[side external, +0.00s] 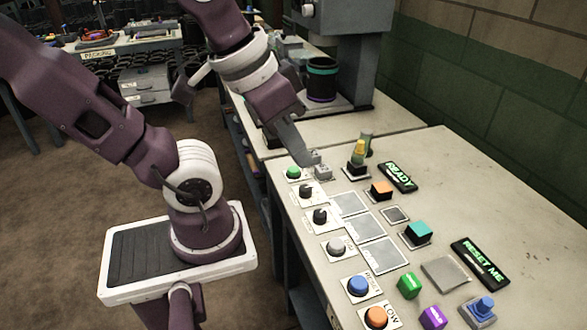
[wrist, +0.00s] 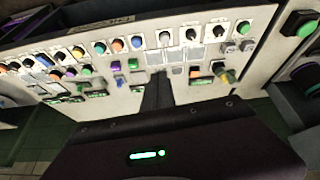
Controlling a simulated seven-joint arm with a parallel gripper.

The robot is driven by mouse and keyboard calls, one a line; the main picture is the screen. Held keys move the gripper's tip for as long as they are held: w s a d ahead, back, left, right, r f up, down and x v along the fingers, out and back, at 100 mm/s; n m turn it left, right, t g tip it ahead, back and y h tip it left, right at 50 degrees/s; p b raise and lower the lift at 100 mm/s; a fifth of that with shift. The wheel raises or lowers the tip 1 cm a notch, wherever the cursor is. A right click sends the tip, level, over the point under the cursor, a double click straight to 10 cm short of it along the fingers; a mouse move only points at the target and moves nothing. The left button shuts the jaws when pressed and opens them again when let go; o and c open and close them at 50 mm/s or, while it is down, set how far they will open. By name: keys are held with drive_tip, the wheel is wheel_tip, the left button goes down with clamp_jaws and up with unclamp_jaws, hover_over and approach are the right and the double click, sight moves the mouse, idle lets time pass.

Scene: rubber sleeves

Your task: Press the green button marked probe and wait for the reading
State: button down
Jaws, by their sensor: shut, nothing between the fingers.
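A round green button (side external: 293,173) sits on a white plate at the far left corner of the control bench in the side view. It also shows near the top right in the wrist view (wrist: 243,27). I cannot read its label. A green cube-shaped button (side external: 409,285) stands near the front of the bench, its marking too small to read. My gripper (side external: 303,158) is shut and empty, pointing down just behind the round green button, beside two small grey blocks (side external: 321,171). Its dark fingers also show in the wrist view (wrist: 158,85). Contact cannot be told.
Black knobs (side external: 307,193) and a white button (side external: 336,246) line the bench edge, with blue (side external: 358,285) and orange (side external: 377,317) buttons nearer. Displays read READY (side external: 398,177) and RESET ME (side external: 480,263). A yellow-topped stack light (side external: 358,156) stands close to my gripper.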

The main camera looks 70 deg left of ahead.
drive_tip(key=w+a+n+g+h, duration=0.2)
drive_tip(key=w+a+n+g, duration=0.2)
drive_tip(key=w+a+n, duration=0.4)
drive_tip(key=n+t+h, duration=0.1)
drive_tip(key=n+h, duration=0.6)
drive_tip(key=n, duration=1.3)
hover_over(292, 167)
wheel_tip(292, 167, down, 14)
drive_tip(key=shift+a+f, duration=0.1)
drive_tip(key=shift+f, duration=0.05)
drive_tip(key=shift+f, duration=4.4)
drive_tip(key=shift+f, duration=0.1)
drive_tip(key=shift+f, duration=0.3)
